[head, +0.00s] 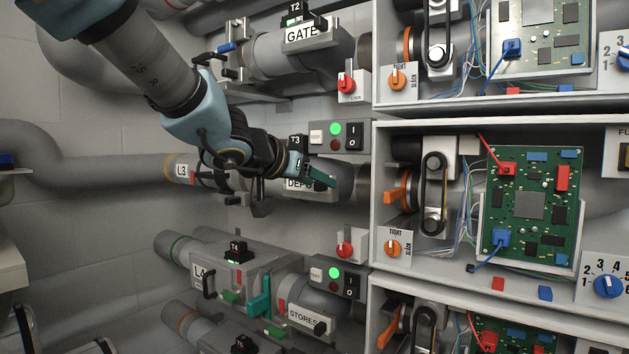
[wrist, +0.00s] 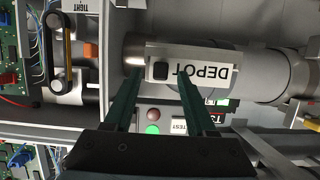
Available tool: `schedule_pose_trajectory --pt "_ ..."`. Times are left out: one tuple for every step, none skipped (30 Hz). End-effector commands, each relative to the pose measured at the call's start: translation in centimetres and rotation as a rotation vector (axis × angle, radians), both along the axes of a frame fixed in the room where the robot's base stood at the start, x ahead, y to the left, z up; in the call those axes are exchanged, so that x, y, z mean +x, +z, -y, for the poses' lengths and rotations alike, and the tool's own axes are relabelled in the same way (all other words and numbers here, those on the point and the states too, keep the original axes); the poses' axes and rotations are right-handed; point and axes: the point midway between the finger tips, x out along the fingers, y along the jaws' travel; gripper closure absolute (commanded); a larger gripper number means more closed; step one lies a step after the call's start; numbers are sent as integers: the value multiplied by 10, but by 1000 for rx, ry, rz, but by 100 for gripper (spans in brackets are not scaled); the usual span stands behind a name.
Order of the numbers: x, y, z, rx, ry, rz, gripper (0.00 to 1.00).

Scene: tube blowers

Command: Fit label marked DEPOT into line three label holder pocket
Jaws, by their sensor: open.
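The white label marked DEPOT (head: 297,184) is on the front of the line three pipe, partly hidden behind my gripper (head: 318,178) in the head view. In the wrist view the label (wrist: 207,76) appears upside down and lies along the label holder (wrist: 190,50) on the pipe. I cannot tell how deep it sits in the pocket. Its black grip block (wrist: 160,71) is at the left end. My gripper (wrist: 160,72) is open, with one green finger on each side of the block and gaps between. The L3 tag (head: 181,170) is on the pipe's left.
A grey box with a green-lit button (wrist: 153,130) and a TEST plate is close to my fingers. The open cabinet (head: 375,150) with circuit boards stands to the right. GATE (head: 302,33) and STORES (head: 308,318) labels sit on the lines above and below.

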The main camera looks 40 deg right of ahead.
Motion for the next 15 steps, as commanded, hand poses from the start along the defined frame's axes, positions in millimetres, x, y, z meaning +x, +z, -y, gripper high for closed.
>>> schedule_pose_trajectory --pt "0 0 0 0 0 0 44" --pt "0 0 0 0 0 0 44" --pt "0 0 0 0 0 0 44" --pt "0 0 -1 0 0 0 44" --pt "0 1 -1 0 0 0 44" --pt "-1 2 -3 -1 1 1 44" --pt "-1 3 -6 -1 1 1 44" --pt "-2 5 -8 -1 1 0 44" --pt "-3 7 -13 -2 1 0 44" --pt "-4 9 -18 -3 1 1 44" --pt "-5 11 -23 -3 2 2 44" --pt "-7 14 -30 -3 2 1 44" --pt "-8 17 -35 -3 3 2 44" --pt "-10 19 -41 -1 2 2 44" --pt "-12 22 -49 -3 3 2 44"
